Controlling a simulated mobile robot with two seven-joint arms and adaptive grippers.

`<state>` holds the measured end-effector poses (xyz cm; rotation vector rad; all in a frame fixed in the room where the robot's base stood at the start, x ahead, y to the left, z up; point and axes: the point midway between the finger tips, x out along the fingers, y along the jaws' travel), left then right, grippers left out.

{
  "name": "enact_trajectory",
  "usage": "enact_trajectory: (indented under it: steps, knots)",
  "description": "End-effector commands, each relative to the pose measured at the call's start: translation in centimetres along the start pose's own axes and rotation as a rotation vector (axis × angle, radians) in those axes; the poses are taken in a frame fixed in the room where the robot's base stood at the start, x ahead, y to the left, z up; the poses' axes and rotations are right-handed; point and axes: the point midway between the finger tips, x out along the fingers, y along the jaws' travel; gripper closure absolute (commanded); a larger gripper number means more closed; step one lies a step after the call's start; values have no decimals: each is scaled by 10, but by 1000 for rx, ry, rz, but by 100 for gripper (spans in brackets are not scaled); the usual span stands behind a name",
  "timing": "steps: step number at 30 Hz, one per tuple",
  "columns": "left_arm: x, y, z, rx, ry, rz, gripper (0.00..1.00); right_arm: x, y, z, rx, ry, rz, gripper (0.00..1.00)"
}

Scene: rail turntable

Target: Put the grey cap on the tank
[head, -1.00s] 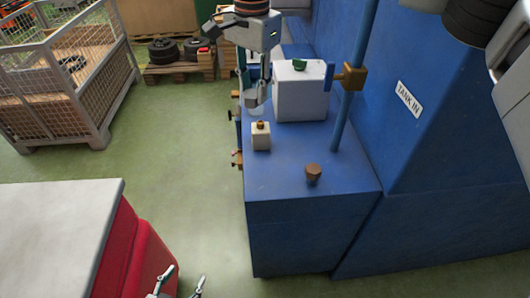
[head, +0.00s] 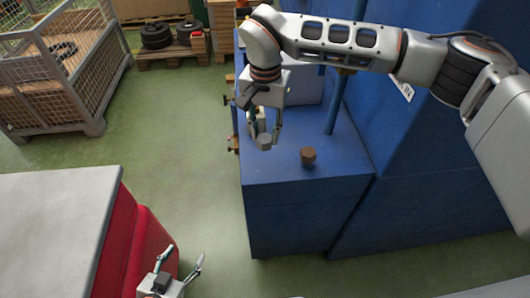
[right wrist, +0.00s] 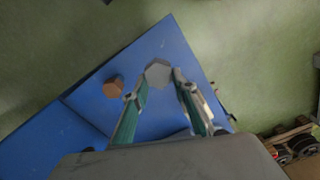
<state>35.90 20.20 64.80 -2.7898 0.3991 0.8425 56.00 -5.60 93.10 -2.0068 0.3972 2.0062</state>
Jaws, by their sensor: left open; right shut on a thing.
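My right gripper (head: 264,138) is shut on the grey cap (head: 264,143) and holds it above the blue tank top (head: 285,190). The cap also shows as a grey, many-sided piece in the right wrist view (right wrist: 158,72), at the fingertips of the gripper (right wrist: 156,84). A brown round stub (head: 308,157) stands on the blue top, to the right of the cap and apart from it; it also shows in the right wrist view (right wrist: 113,87). My left gripper (head: 180,268) is open and empty at the bottom, beside the red cabinet.
A blue upright pipe (head: 335,105) rises from the blue top, and a tall blue wall (head: 430,135) stands at the right. A red cabinet with a grey top (head: 55,225) is at the left.

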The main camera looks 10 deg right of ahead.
Motion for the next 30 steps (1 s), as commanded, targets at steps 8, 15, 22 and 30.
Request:
enact_trajectory:
  steps: [8, 15, 22, 30]
  knots:
    - [0, 0, -1, 0, 0, 0, 42, 45, -1, 0, 0, -1, -1, 99]
    - [0, 0, -1, 1, 0, 0, 42, 63, 0, 1, 0, -2, 1, 99]
    - [-1, 0, -1, 1, 0, 0, 42, 88, 0, 0, 1, -1, 0, 99]
    - [0, 0, 0, 0, 0, 0, 42, 89, 0, 0, 0, 0, 1, 99]
